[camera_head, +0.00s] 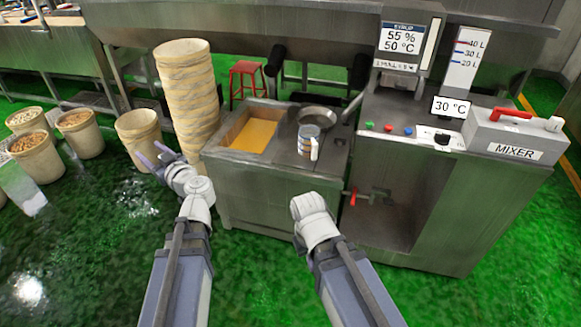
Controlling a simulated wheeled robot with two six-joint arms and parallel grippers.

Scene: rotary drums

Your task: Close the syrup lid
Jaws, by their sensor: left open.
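The steel syrup cabinet (250,187) stands in front of me, with an open rectangular well of amber syrup (254,136) in its top left. I cannot pick out a separate lid over this well. My left gripper (153,156) is open and empty, with purple fingers pointing up and left, left of the cabinet and near a tan tub. My right arm's white wrist (314,215) is in front of the cabinet's right side. The fingers beyond it are hidden.
The mixer unit (515,135) and a red-handled valve (353,196) are at right. Filled tubs (80,134) stand at left.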

